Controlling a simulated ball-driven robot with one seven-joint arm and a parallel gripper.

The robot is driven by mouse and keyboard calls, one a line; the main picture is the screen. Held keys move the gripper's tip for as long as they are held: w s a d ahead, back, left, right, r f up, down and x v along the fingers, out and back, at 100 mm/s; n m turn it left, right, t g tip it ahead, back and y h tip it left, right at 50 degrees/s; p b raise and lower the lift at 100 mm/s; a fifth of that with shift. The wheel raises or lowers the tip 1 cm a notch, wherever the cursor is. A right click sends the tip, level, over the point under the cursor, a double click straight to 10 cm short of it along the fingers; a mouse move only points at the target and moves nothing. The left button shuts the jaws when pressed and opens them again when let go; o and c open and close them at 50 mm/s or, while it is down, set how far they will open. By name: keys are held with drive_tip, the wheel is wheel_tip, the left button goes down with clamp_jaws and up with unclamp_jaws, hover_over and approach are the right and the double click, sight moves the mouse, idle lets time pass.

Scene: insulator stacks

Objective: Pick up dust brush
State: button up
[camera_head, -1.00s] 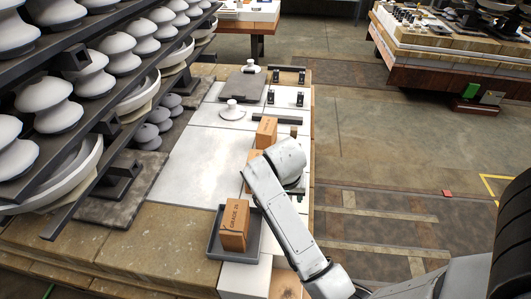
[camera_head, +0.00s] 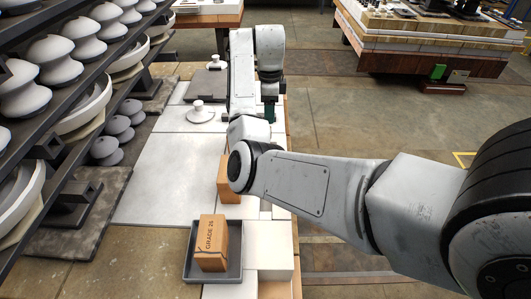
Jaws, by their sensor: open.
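I cannot make out a dust brush in this view; my arm covers part of the worktable where small dark items stand. My gripper (camera_head: 270,109) points down over the far right part of the white worktable (camera_head: 160,180). It is small and partly hidden by my wrist. It is open, and nothing shows held in it.
A grey tray (camera_head: 188,274) holds an orange box marked GRADE 25 (camera_head: 211,243). Another orange box (camera_head: 223,182) stands behind it, partly covered by my arm. A white lidded piece (camera_head: 199,113) sits farther back. A rack of insulators (camera_head: 55,60) lines the left. Open floor (camera_head: 340,125) lies right.

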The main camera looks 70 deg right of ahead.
drive_tip(key=shift+w+a+f+p, duration=0.15)
drive_tip(key=shift+f+p, duration=0.3)
drive_tip(key=shift+f, duration=1.7)
drive_tip(key=shift+w+a+f+p, duration=0.1)
drive_tip(key=shift+f+p, duration=0.35)
drive_tip(key=shift+f, duration=1.7)
drive_tip(key=shift+d, duration=0.1)
drive_tip(key=c, duration=1)
